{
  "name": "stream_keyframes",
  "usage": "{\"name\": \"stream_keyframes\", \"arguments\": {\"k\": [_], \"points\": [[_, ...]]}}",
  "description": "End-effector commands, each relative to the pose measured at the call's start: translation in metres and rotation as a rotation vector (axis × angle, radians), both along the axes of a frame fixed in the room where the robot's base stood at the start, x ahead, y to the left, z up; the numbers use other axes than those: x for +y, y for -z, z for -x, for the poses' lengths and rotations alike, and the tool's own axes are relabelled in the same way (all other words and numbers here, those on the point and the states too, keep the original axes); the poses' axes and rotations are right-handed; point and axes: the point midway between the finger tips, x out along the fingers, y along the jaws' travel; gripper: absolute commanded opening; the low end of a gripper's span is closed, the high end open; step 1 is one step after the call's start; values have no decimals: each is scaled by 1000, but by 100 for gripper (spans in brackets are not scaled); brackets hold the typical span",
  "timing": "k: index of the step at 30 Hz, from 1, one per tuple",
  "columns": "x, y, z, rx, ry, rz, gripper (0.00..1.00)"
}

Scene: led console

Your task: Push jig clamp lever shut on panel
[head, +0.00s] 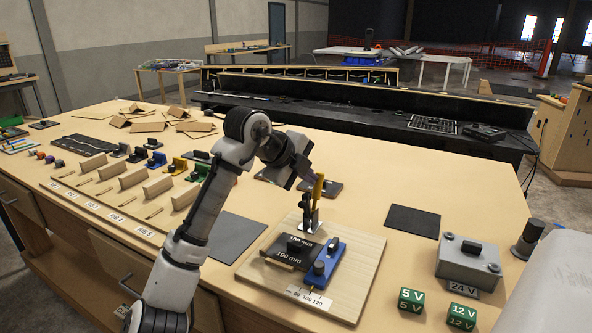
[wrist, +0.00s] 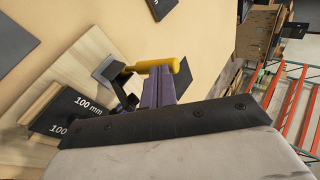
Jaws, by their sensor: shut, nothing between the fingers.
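The jig board (head: 350,296) is a light wooden plate on the bench. The black panel (head: 287,258), marked 100 mm, lies on it beside a blue slide block (head: 329,258). The clamp's yellow lever (head: 318,187) stands about upright at the panel's far edge. The lever handle (wrist: 158,65) and the panel (wrist: 82,107) also show in the wrist view. My gripper (head: 303,176) is shut and empty, right beside the lever. In the wrist view the fingers (wrist: 160,84) are close against the handle; I cannot tell if they touch. The clamp's foot is partly hidden.
A grey junction box (head: 468,262) marked 24 V and green 5 V (head: 411,299) and 12 V (head: 462,316) blocks stand to the right. A dark mat (head: 412,221) lies nearby. Wooden racks with coloured parts fill the left.

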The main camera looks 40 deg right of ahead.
Motion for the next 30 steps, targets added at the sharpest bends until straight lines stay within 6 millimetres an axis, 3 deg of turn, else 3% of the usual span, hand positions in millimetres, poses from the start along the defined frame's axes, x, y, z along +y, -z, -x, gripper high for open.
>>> {"name": "stream_keyframes", "arguments": {"k": [12,30], "points": [[-44,4,-13,2,1,0,0],[-73,34,-25,1,1,1,0]]}}
